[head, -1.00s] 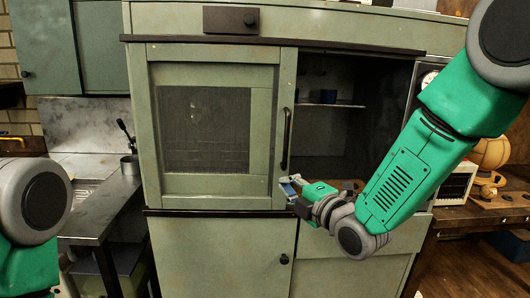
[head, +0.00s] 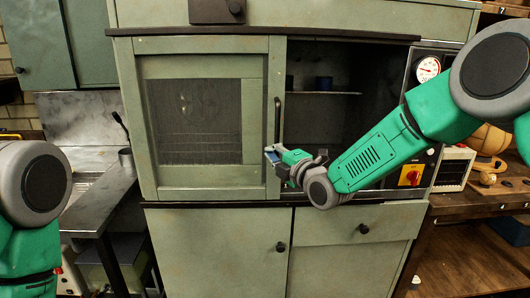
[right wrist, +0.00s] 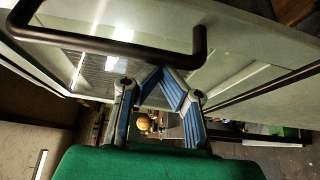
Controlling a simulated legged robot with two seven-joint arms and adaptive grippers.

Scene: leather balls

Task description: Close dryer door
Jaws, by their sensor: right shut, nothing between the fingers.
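The dryer door (head: 263,130) is a pale green frame around a dark mesh window, at the left of the cabinet front. A black vertical handle (head: 277,120) is on its right edge; the handle also shows large in the right wrist view (right wrist: 120,46). Right of the door, a dark compartment (head: 335,110) is open. My right gripper (head: 269,153) is at the door's lower right frame, just below the handle's lower end. Contact with the door cannot be told. My left gripper is out of view.
A gauge (head: 428,68) and a red switch on yellow (head: 411,176) are on the panel at right. Lower cabinet doors (head: 215,250) are below. A metal sink bench (head: 95,205) is at left, and a wooden workbench (head: 470,205) at right.

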